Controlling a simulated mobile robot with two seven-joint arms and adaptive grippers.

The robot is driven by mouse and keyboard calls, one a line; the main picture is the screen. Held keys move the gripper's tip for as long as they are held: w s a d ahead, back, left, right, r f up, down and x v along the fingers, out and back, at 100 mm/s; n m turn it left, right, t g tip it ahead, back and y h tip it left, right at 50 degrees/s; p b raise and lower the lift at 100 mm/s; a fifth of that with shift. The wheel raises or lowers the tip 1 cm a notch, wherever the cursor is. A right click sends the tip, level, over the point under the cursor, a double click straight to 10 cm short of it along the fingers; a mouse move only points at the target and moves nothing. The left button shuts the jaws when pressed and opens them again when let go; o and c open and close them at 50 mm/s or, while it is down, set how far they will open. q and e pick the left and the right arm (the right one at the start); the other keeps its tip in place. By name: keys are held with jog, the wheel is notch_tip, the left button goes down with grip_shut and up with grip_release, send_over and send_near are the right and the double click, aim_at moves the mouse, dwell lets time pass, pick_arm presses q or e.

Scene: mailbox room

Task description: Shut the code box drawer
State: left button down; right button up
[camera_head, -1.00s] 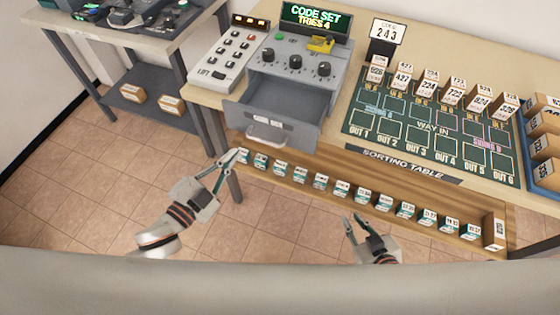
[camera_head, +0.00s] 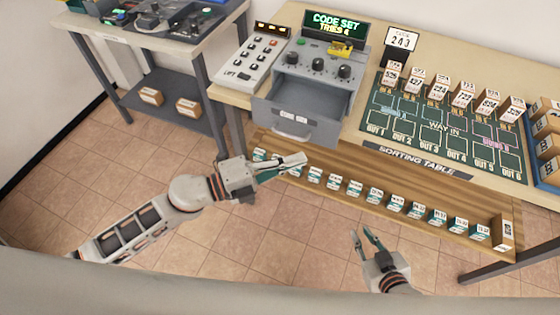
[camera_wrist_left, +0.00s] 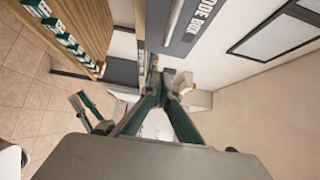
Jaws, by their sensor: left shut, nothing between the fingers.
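The code box (camera_head: 318,68) is a grey console on the table with knobs and a screen reading CODE SET, TRIES 4. Its drawer (camera_head: 296,117) is pulled out, with an empty-looking inside and a pale handle on the front. The drawer front also shows in the left wrist view (camera_wrist_left: 204,22), with its label and handle (camera_wrist_left: 173,20). My left gripper (camera_head: 303,160) is shut and empty, its fingertips appearing just below the drawer front in the head view; I cannot tell whether they touch it. My right gripper (camera_head: 362,236) is open and empty, low in front of the table.
A keypad (camera_head: 250,58) stands left of the code box. The sorting table board (camera_head: 440,128) with several small boxes is to the right. A shelf (camera_head: 385,177) with a row of small boxes runs below the table's front. A side table (camera_head: 190,50) stands left.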

aim_at(329, 109)
pick_arm(q)
jog(key=w+d, duration=0.4)
jog(key=shift+w+d, duration=0.2)
jog(key=shift+w, duration=0.15)
jog(key=shift+w+d, duration=0.15)
jog(key=shift+w, duration=0.25)
jog(key=shift+w, duration=0.25)
jog(key=w+d+b, duration=0.1)
jog(key=w, duration=0.2)
jog(key=w+d+b, duration=0.1)
jog(key=w, duration=0.3)
jog(key=w+d, duration=0.1)
jog(key=w, duration=0.3)
jog(key=shift+d+f+b, duration=0.15)
jog(key=shift+d+b, duration=0.2)
jog(key=shift+b, duration=0.05)
jog(key=shift+w, duration=0.25)
jog(key=shift+w+r, duration=0.1)
jog(key=shift+r, duration=0.2)
jog(key=shift+r, duration=0.1)
